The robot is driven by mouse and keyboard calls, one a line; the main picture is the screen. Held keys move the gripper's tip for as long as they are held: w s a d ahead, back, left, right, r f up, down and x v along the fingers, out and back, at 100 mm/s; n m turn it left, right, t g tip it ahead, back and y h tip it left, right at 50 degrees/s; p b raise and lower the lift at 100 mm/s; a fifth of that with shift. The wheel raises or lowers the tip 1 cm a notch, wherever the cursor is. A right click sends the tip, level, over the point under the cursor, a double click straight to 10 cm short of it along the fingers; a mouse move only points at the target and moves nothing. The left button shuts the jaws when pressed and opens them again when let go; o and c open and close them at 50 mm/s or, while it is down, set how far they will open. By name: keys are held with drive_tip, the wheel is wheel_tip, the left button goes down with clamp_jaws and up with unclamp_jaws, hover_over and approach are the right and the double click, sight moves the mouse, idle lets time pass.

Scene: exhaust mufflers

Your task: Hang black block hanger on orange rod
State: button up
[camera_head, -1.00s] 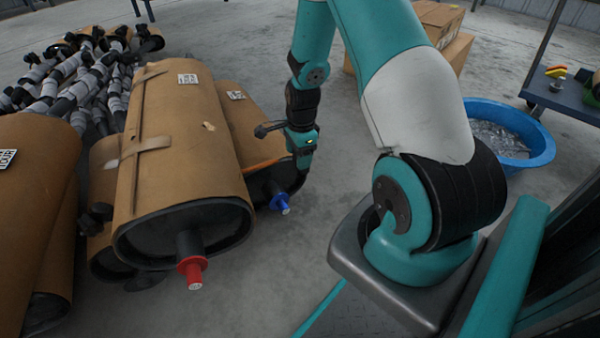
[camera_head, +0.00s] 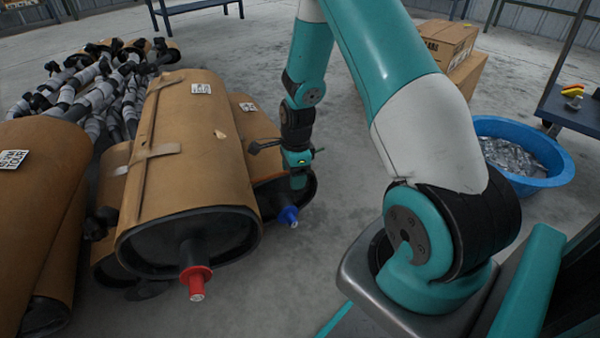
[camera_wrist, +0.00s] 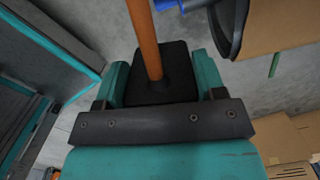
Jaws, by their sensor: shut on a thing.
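In the wrist view a black block hanger (camera_wrist: 176,62) sits between the two teal fingers of my gripper (camera_wrist: 160,80), which is shut on it. An orange rod (camera_wrist: 146,40) runs down from the top edge and meets the block at a round dark collar. I cannot tell how far it passes into the block. In the head view my gripper (camera_head: 298,183) is low beside the front end of the rear brown muffler (camera_head: 262,135), just above its blue-capped pipe (camera_head: 288,215). The block is too small to make out there.
A nearer brown muffler (camera_head: 190,130) with a red-capped pipe (camera_head: 195,280) lies left of my gripper. A blue tub (camera_head: 560,172) and cardboard boxes (camera_head: 445,45) stand to the right and behind. Bare concrete floor lies right of the mufflers.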

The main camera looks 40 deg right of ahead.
sight(269, 178)
drive_tip(key=shift+w+a+f+b, duration=0.1)
drive_tip(key=shift+w+a+b, duration=0.3)
drive_tip(key=shift+a, duration=0.4)
drive_tip(key=shift+w+a+b, duration=0.3)
drive_tip(key=shift+w+a, duration=0.1)
drive_tip(key=shift+a, duration=0.45)
drive_tip(key=shift+w+a+f+b, duration=0.1)
drive_tip(key=shift+w+a+b, duration=0.3)
drive_tip(key=shift+a, duration=0.4)
drive_tip(key=shift+w+a+r+p, duration=0.2)
drive_tip(key=shift+a+p, duration=0.3)
drive_tip(key=shift+p, duration=0.35)
drive_tip(key=o, duration=1)
wheel_tip(269, 178, up, 17)
drive_tip(key=d+p, duration=0.1)
drive_tip(key=p, duration=0.7)
drive_tip(key=shift+s+r+p, duration=0.15)
drive_tip(key=shift+s+p, duration=0.1)
drive_tip(key=shift+p, duration=0.15)
